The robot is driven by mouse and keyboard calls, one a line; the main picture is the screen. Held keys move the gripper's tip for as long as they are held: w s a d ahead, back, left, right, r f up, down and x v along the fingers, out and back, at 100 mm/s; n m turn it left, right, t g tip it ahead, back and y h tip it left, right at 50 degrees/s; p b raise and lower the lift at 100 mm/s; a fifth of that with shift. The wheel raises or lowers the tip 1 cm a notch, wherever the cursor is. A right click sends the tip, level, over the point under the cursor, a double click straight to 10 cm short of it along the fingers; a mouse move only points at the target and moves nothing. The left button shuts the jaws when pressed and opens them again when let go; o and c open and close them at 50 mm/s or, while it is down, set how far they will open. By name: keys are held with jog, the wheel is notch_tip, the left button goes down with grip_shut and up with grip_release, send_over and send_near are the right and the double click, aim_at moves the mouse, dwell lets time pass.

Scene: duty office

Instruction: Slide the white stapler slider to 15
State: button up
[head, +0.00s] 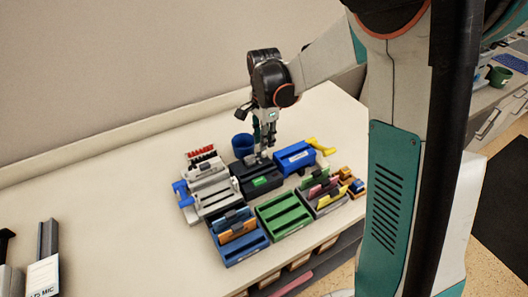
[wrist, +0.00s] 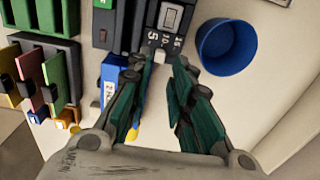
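My gripper (head: 264,147) points down at the far end of a dark device (head: 262,182) with a green patch. In the wrist view, my gripper (wrist: 160,60) is open, its fingertips on either side of a small pale block (wrist: 160,55). Beside it is a scale (wrist: 165,40) with the numbers 5, 10 and 15. A pale grey plate (wrist: 172,17) lies beyond the numbers. Whether the pale block is the white slider, and whether the fingers touch it, I cannot tell. A white-grey device (head: 214,197) stands left of the dark one in the head view.
A blue cup (head: 242,146) stands close to my gripper; it also shows in the wrist view (wrist: 227,46). A blue device (head: 294,157) is to the right. Blue (head: 245,253) and green (head: 284,216) trays stand in front. The table's left middle is clear.

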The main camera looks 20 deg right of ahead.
aim_at(264, 152)
notch_tip(264, 152, down, 5)
jog(key=shift+f+b, duration=0.1)
jog(key=shift+b, duration=0.45)
grip_shut()
